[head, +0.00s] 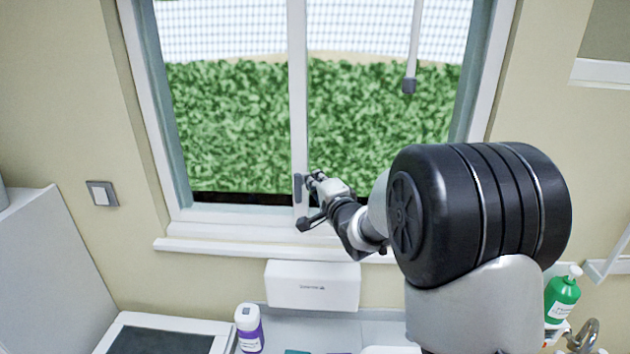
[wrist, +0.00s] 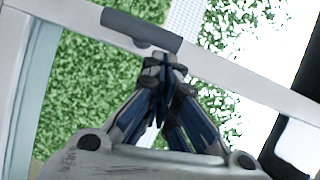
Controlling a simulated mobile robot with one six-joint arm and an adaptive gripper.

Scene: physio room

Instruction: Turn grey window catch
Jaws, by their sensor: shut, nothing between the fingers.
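The grey window catch (head: 298,188) sits on the white middle bar of the window in the head view, low on the bar. In the wrist view the catch (wrist: 142,30) is a dark grey bar lying across the white frame. My gripper (head: 311,178) is at the catch, just to its right in the head view. Its fingertips (wrist: 164,58) are together just below the catch's right part in the wrist view. The gripper is shut and holds nothing. I cannot tell whether the fingertips touch the catch.
A white sill (head: 230,247) runs below the window. Under it are a white dispenser box (head: 312,286) and a purple-and-white bottle (head: 249,328). A green pump bottle (head: 562,294) stands at the right. A rod with a grey end (head: 409,85) hangs before the right pane.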

